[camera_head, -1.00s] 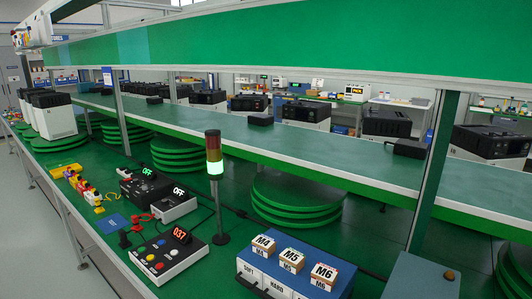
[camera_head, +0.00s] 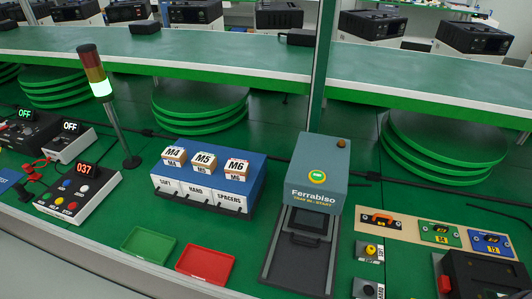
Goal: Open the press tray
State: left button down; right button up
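A dark base (camera_head: 296,272) extends from the press toward the front edge of the bench. A dark press tray (camera_head: 304,226) with a handle-like bar shows at the press's lower front, on that base. I cannot tell how far the tray is out. Neither of my grippers is in view.
A blue drawer unit (camera_head: 210,182) with M4, M5 and M6 boxes stands left of the press. Green (camera_head: 149,243) and red (camera_head: 205,264) trays lie in front of it. Small switch blocks (camera_head: 369,251) and a tool board (camera_head: 430,236) are right of the press. A light tower (camera_head: 112,110) stands left.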

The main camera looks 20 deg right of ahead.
aim_at(316, 225)
jog(key=z, duration=0.9)
